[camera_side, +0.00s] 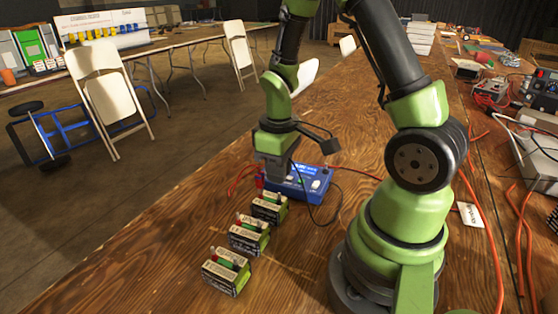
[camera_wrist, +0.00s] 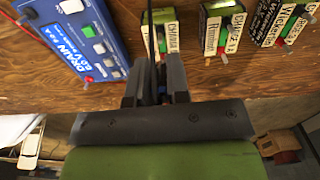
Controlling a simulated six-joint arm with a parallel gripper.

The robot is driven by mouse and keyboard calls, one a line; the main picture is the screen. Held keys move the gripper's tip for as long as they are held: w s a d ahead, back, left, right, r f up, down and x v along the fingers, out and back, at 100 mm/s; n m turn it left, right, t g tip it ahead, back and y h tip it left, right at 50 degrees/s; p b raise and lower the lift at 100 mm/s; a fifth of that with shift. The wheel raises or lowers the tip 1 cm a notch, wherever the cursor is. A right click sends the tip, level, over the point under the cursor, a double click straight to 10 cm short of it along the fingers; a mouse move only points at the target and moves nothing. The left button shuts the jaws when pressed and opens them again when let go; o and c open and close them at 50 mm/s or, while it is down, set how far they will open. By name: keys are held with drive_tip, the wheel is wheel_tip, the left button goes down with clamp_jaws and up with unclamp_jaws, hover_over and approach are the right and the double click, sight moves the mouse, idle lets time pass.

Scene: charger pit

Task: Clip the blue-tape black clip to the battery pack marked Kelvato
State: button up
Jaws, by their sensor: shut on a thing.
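My gripper (camera_wrist: 157,68) is shut on a small dark thing between its fingers, with a black lead rising from it in the wrist view. In the side view my gripper (camera_side: 272,185) points down beside the blue box. Three battery packs stand in a row: the far one (camera_side: 267,212), the middle one (camera_side: 247,240) and the near one (camera_side: 222,279). They also show in the wrist view (camera_wrist: 158,42), (camera_wrist: 211,42), (camera_wrist: 267,36). I cannot read Kelvato on any of them.
A blue box (camera_side: 300,187) marked DRAIN sits just past the packs; it also shows in the wrist view (camera_wrist: 75,35). A black lead loops from it across the wooden table (camera_side: 150,270). Red leads lie behind it. Bare wood lies left of the packs.

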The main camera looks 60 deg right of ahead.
drive_tip(key=shift+f, duration=1.95)
drive_tip(key=shift+f, duration=0.2)
idle(0.4)
drive_tip(key=o, duration=0.8)
drive_tip(key=shift+o, duration=0.3)
drive_tip(key=shift+o, duration=0.8)
drive_tip(key=shift+r, duration=3.75)
